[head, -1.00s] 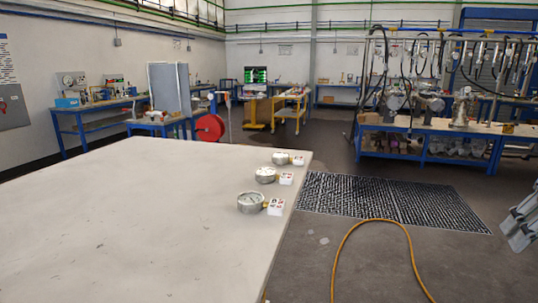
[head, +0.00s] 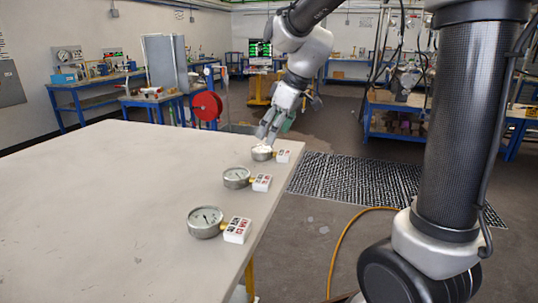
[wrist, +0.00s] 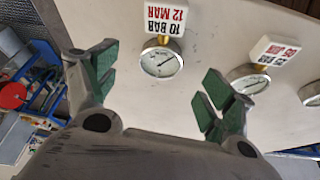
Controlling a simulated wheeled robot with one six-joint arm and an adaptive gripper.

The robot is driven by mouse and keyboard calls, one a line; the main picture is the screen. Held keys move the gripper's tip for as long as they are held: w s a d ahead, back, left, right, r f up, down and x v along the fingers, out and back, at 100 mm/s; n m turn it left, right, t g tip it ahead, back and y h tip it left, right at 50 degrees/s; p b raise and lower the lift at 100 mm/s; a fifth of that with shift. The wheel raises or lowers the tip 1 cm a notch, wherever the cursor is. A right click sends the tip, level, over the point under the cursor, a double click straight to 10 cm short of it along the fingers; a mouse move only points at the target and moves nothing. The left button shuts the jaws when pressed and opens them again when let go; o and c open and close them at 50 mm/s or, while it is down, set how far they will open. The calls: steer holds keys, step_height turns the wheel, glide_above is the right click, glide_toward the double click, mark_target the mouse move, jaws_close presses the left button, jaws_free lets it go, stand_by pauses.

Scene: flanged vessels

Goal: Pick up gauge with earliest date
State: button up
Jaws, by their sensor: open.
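Three round silver gauges with white block tags stand near the table's right edge: the near gauge (head: 205,222), the middle gauge (head: 237,178) and the far gauge (head: 262,154). My gripper (head: 268,134) is open, pointing down just above the far gauge and partly covering it. In the wrist view the far gauge (wrist: 161,62) shows between and beyond the green-padded fingers. Its tag (wrist: 165,16) is upside down and seems to read 10 BAR, 12 MAR. The middle gauge (wrist: 250,80) is partly behind the right finger; its tag (wrist: 274,50) is too small to read surely.
The pale table (head: 100,215) is bare to the left of the gauges. A black floor mat (head: 350,180) and a yellow hose (head: 350,237) lie on the floor to its right. Blue workbenches (head: 95,95) stand farther back.

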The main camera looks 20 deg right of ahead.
mark_target(264, 148)
steer(key=x, duration=0.5)
steer(key=shift+w+a+f, duration=0.1)
steer(key=shift+a+f, duration=0.1)
steer(key=shift+a, duration=0.25)
steer(key=shift+c, duration=0.5)
steer(key=c, duration=1.2)
